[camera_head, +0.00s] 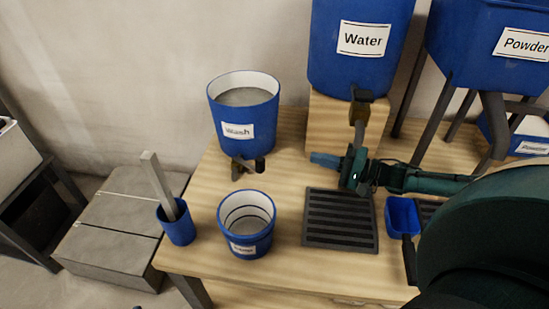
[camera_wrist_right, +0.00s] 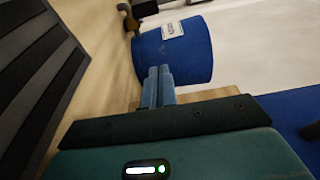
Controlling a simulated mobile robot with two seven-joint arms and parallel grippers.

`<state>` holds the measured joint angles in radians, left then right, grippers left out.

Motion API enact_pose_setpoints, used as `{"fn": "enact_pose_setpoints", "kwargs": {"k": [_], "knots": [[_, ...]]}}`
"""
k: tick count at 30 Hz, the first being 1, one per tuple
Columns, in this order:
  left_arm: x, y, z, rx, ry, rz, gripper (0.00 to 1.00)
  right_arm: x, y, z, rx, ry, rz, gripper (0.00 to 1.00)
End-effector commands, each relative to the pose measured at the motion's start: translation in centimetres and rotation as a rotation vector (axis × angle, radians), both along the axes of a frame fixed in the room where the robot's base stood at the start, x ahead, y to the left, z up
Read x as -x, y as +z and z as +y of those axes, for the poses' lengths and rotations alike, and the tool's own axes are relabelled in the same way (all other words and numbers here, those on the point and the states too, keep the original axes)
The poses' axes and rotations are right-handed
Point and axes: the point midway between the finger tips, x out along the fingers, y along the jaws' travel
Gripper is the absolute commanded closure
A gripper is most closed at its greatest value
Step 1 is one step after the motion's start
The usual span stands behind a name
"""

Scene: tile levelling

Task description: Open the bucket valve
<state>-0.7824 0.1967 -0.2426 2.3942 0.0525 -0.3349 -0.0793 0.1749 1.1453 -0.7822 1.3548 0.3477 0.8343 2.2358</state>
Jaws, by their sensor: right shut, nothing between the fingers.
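The blue Wash bucket (camera_head: 217,112), filled with grey contents, stands raised at the back of the table, and its label faces front. Its valve (camera_head: 241,167) is a brown spout below the label with a dark handle (camera_head: 260,164) at its right end. My right gripper (camera_head: 313,158) is shut and empty, to the right of that handle and apart from it, with its blue fingers pointing left. In the right wrist view the closed fingers (camera_wrist_right: 158,72) overlap the edge of the Wash bucket (camera_wrist_right: 190,60); the gap cannot be judged. My left gripper is out of view.
A smaller blue bucket (camera_head: 236,241) stands below the valve. The blue Water tank (camera_head: 342,72) sits on a wooden block (camera_head: 318,132) behind my right gripper, with its own tap (camera_head: 359,108). A black grate (camera_head: 340,222) and a blue scoop (camera_head: 403,215) lie in front.

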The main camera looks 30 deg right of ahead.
Motion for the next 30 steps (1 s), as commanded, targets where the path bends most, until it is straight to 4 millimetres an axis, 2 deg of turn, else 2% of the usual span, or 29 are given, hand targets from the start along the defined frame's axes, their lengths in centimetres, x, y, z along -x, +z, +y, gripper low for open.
{"fn": "enact_pose_setpoints", "kwargs": {"k": [8, 22, 30], "knots": [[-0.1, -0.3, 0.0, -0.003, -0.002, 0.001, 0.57, -1.0, 0.0, 0.8, -0.001, -0.001, -0.004, 1.0], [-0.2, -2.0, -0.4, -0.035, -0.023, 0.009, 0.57, -7.8, 0.0, 6.7, -0.001, 0.001, -0.006, 1.0], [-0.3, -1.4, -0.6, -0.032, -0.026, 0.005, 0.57, -6.1, 0.0, 9.6, 0.0, 0.001, 0.0, 1.0]]}}
